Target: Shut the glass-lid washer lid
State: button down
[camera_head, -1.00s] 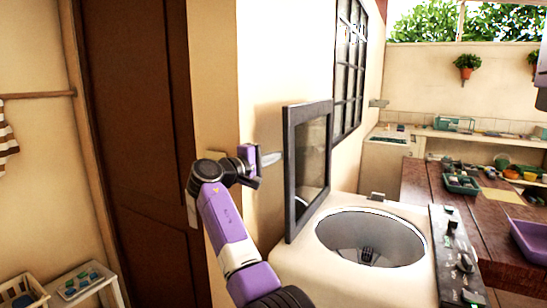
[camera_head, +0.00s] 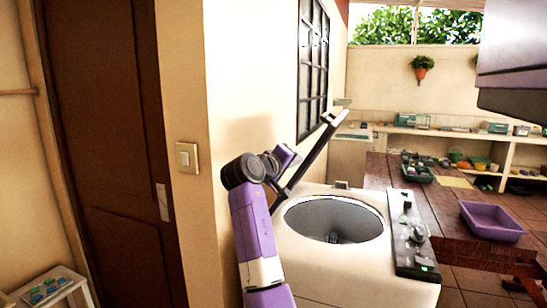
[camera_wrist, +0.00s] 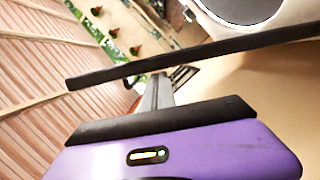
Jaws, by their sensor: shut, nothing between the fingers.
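The washer (camera_head: 330,270) is a cream top-loader with its round tub opening (camera_head: 335,217) uncovered. Its dark-framed glass lid (camera_head: 318,148) stands part-open, seen nearly edge-on and leaning right over the tub's far left side. In the wrist view the lid's dark edge (camera_wrist: 190,62) crosses above my fingers. My purple gripper (camera_head: 287,158) is at the lid's left, outer side, its fingertips mostly hidden in the head view. The shut fingers (camera_wrist: 157,92) reach up to the lid edge in the wrist view; I cannot tell whether they touch.
The control panel (camera_head: 408,235) lines the washer's right side. A wooden table (camera_head: 430,205) with a purple basin (camera_head: 491,220) stands to the right. A wall with a light switch (camera_head: 187,157) and a barred window (camera_head: 312,65) is close on the left. A dark hood-like object (camera_head: 510,60) hangs upper right.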

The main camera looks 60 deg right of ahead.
jog(key=s+f+m+t+b, duration=0.1)
jog(key=s+f+m+b, duration=0.4)
jog(key=s+f, duration=0.6)
jog(key=m+t+y+b, duration=0.15)
jog(key=m+b, duration=0.25)
jog(key=b, duration=0.4)
send_over(343, 253)
jog(key=shift+t, duration=0.25)
notch_tip(343, 253, down, 12)
jog(key=shift+a+f, duration=0.1)
jog(key=shift+f, duration=0.1)
jog(key=shift+s+f+m+b, duration=0.1)
jog(key=shift+f+m+b, duration=0.25)
jog(key=shift+f, duration=0.75)
jog(key=shift+h, duration=0.25)
jog(key=r+p, duration=0.4)
jog(key=r, duration=0.1)
jog(key=shift+a+r, duration=0.2)
jog(key=shift+r, duration=0.1)
jog(key=v, duration=0.9)
jog(key=shift+a, duration=0.25)
jog(key=shift+s, duration=0.1)
